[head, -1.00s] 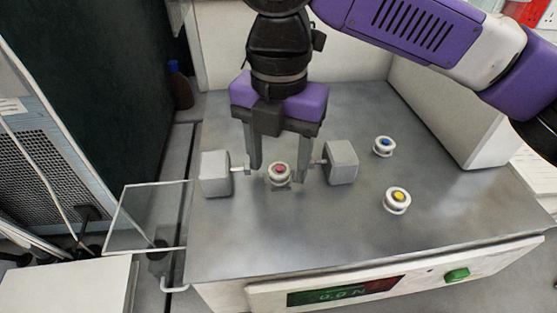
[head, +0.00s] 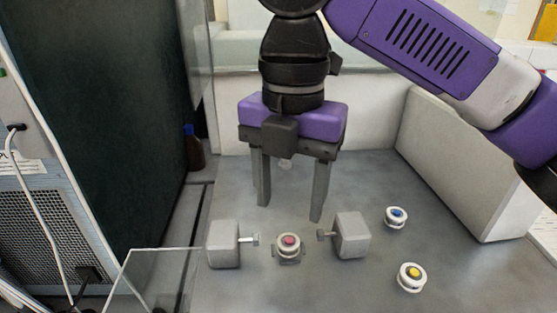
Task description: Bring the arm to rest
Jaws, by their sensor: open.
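My gripper (head: 289,210) is open and empty, its two grey fingers pointing down above the metal platform (head: 330,290). It hangs behind and above a small white round piece with a pink centre (head: 288,244), apart from it. That piece sits on a small holder between two grey blocks, the left block (head: 223,245) and the right block (head: 352,236). Each block has a short metal pin facing the piece, with a gap on both sides.
A white piece with a blue centre (head: 396,217) and one with a yellow centre (head: 411,277) stand at the right. A pale wall (head: 450,165) bounds the right side. A clear panel (head: 160,280) is at lower left. A brown bottle (head: 194,150) stands behind.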

